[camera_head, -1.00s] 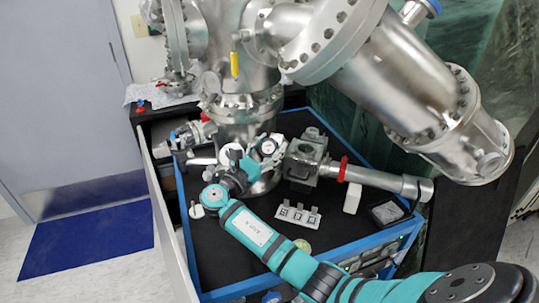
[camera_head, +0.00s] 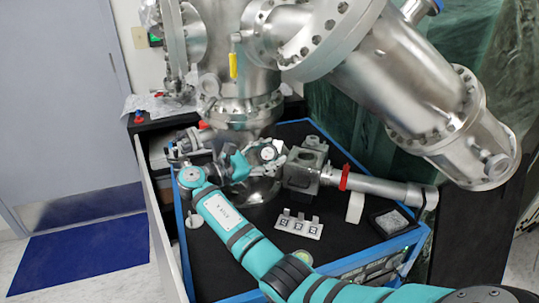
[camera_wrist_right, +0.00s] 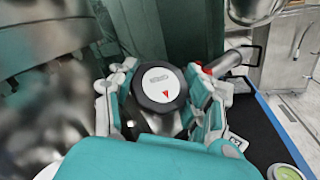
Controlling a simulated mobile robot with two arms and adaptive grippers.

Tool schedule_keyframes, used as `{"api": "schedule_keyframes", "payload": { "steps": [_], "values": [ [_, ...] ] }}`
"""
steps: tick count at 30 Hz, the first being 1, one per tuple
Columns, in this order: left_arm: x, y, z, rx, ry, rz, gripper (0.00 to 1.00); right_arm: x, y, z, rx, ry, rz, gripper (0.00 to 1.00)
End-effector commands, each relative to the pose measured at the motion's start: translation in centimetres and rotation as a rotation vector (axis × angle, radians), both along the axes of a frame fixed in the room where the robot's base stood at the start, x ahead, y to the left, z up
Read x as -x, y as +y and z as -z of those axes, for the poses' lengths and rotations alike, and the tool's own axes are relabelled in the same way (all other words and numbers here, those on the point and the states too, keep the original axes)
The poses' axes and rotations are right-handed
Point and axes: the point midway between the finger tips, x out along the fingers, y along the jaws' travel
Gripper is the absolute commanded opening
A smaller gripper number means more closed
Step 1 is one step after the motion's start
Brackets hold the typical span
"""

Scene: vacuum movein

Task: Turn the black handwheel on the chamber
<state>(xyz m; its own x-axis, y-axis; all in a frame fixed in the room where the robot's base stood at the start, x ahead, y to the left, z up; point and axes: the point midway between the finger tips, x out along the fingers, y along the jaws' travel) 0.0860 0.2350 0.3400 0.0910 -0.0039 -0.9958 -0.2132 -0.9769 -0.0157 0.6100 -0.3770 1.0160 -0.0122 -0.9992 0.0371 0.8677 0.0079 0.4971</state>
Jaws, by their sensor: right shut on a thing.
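The black handwheel (camera_wrist_right: 160,87) has a white disc with a red triangle on its face. In the right wrist view it sits between the fingers of my right gripper (camera_wrist_right: 160,100), which is shut on its rim from both sides. In the head view the handwheel (camera_head: 268,153) shows as a small white disc with a dark edge, low on the steel chamber (camera_head: 245,110). My right gripper (camera_head: 264,160) is around it there, partly hidden by its own teal body. My left gripper is not in view.
A steel block (camera_head: 303,168) and a pipe with a red ring (camera_head: 344,177) stand just right of the wheel. A tag holder (camera_head: 299,225) and a dark box (camera_head: 391,221) lie on the black cart top. A large steel cylinder (camera_head: 420,95) hangs above at the right.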

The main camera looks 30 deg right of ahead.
Motion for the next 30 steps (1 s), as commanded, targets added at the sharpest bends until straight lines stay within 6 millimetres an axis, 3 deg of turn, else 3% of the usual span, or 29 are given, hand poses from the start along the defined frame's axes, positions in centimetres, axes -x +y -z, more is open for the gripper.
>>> {"api": "schedule_keyframes", "payload": {
  "steps": [7,8,13,23,30],
  "values": [
    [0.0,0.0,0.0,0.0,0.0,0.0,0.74,0.0,0.0,0.1,-0.001,0.002,0.0,0.17],
    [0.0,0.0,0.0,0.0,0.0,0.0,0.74,0.0,0.0,0.1,-0.001,0.002,0.0,0.51],
    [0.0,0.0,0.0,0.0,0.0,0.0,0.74,0.0,0.0,0.0,-0.001,0.001,0.0,0.73],
    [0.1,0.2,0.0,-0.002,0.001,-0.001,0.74,0.0,0.2,0.0,0.0,0.001,-0.001,0.74],
    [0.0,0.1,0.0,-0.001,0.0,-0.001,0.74,-0.1,3.9,0.2,-0.002,0.002,-0.005,0.74]
  ]
}}
